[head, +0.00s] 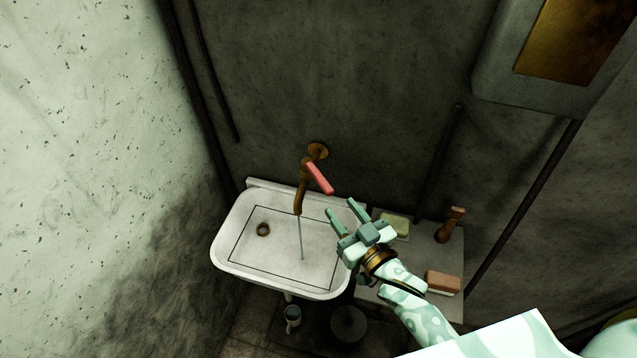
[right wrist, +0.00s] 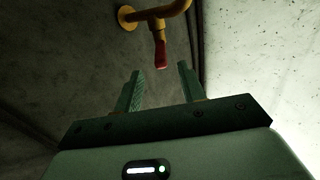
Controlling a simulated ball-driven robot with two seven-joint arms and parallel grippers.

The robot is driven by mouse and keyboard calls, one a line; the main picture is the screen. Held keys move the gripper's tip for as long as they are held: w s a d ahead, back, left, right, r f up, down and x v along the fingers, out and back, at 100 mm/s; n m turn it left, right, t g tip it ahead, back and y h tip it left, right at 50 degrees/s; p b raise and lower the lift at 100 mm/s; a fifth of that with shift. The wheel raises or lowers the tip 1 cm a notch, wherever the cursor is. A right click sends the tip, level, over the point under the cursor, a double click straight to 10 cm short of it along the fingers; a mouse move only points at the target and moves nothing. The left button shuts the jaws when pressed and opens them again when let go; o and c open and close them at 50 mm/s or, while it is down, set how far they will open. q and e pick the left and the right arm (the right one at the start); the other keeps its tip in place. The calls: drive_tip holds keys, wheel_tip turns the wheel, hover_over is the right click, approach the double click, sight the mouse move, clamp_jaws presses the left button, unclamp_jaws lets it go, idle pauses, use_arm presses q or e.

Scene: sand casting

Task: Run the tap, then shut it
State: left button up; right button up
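The brass tap (head: 301,187) sticks out from the wall above a white sink (head: 240,269). Its red lever handle (head: 320,178) points toward the lower right. A thin stream of water (head: 300,238) falls from the spout into the sink. My right gripper (head: 343,214) is open and empty, just below and right of the handle, over the sink's right edge. In the right wrist view the gripper (right wrist: 158,88) has its fingers apart, with the red handle (right wrist: 160,55) beyond the fingertips and not between them. My left gripper is not in view.
A small side table (head: 452,262) right of the sink holds a green soap-like block (head: 396,225), a brown-handled tool (head: 450,225) and a brush-like block (head: 443,282). Dark pipes run along the walls.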

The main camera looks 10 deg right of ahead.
sight(321, 182)
drive_tip(key=x, duration=1)
drive_tip(key=shift+w+f, duration=0.1)
drive_tip(key=shift+w, duration=0.1)
clamp_jaws()
